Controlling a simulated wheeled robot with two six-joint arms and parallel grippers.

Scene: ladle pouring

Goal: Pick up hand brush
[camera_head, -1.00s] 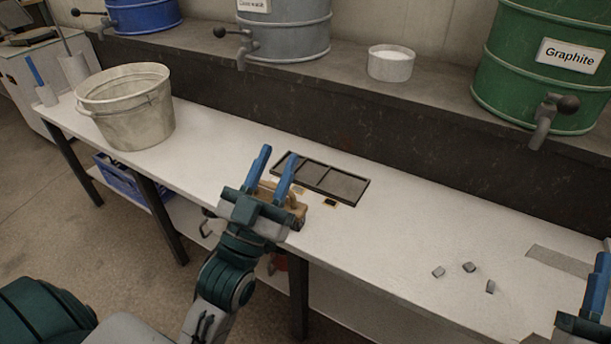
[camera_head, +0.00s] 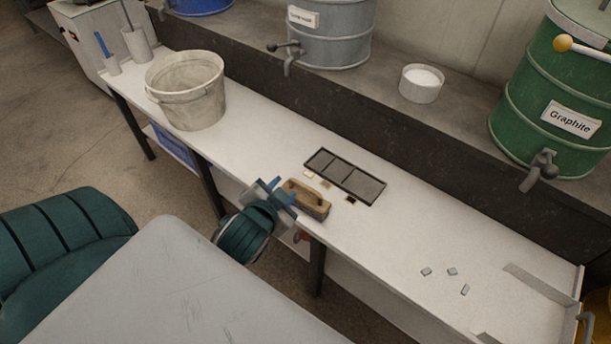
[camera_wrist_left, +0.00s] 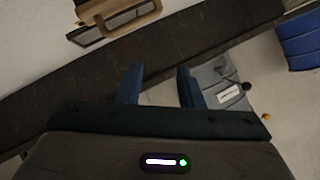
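The hand brush (camera_head: 312,204), a wooden block with a raised handle, lies on the white bench near its front edge. Its tan handle (camera_wrist_left: 128,23) shows at the top of the left wrist view, beside a dark frame. My left gripper (camera_head: 276,197) is at the brush's left side, over the bench's front edge. In the wrist view the left gripper's two blue fingers (camera_wrist_left: 160,87) are apart with nothing between them. Whether a finger touches the brush cannot be told. My right gripper is not in view.
A dark divided tray (camera_head: 345,177) lies just behind the brush, with small chips beside it. A pale bucket (camera_head: 187,95) stands at the left. Several grey pieces (camera_head: 452,271) lie at right. Drums with taps and a white bowl (camera_head: 421,84) stand on the back ledge.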

